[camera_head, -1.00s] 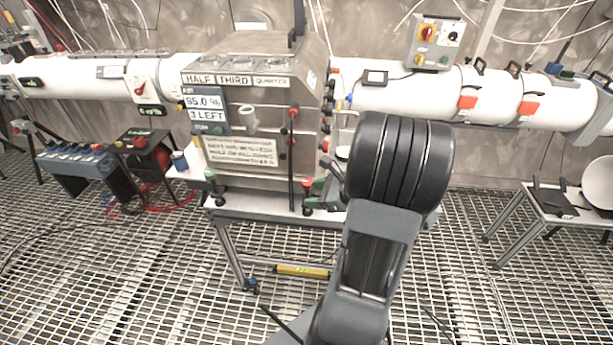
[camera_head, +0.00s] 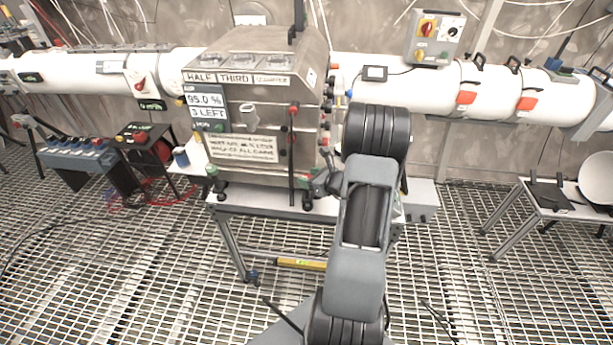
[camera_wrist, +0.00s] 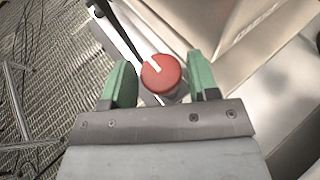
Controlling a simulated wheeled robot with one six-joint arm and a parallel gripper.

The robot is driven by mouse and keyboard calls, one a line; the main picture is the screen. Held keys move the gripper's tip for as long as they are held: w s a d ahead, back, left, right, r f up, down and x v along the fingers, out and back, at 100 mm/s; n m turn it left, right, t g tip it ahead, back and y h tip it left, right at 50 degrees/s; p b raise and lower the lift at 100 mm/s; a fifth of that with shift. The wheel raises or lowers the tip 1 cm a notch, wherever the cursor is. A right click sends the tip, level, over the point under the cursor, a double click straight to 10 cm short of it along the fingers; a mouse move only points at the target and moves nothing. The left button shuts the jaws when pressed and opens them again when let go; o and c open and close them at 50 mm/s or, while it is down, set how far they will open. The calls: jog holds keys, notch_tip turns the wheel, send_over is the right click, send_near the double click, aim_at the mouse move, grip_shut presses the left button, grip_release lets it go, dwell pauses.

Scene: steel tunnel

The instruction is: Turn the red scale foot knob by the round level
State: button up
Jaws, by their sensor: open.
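The red knob (camera_wrist: 161,73) has a round top with a white line on it. In the wrist view it sits between the green fingers of my gripper (camera_wrist: 160,84), with a gap to the finger on each side. My gripper is open and empty. In the head view my gripper (camera_head: 318,182) is at the front right corner of the steel cabinet (camera_head: 252,110), partly hidden by my own arm. The red knob cannot be made out clearly there. I cannot make out a round level in either view.
The cabinet stands on a white bench (camera_head: 262,208). A thin dark post (camera_head: 291,160) rises at its front, left of my gripper. A green foot knob (camera_head: 212,171) is at the front left corner. A side table (camera_head: 550,205) stands at the right.

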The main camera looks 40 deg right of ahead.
jog(key=shift+x, duration=0.8)
jog(key=shift+c, duration=0.3)
jog(key=c, duration=0.6)
jog(key=shift+n+y, duration=0.3)
jog(key=shift+y, duration=0.1)
jog(key=n+g+y, duration=0.1)
jog(key=n+y, duration=0.2)
jog(key=shift+g+y+b, duration=0.3)
jog(key=shift+b, duration=0.1)
jog(key=shift+a+n+g+y+b, duration=0.1)
jog(key=shift+n+g+y+b, duration=0.4)
jog(key=shift+n+g+y, duration=1.25)
jog(key=shift+n+t, duration=0.25)
jog(key=shift+n, duration=0.1)
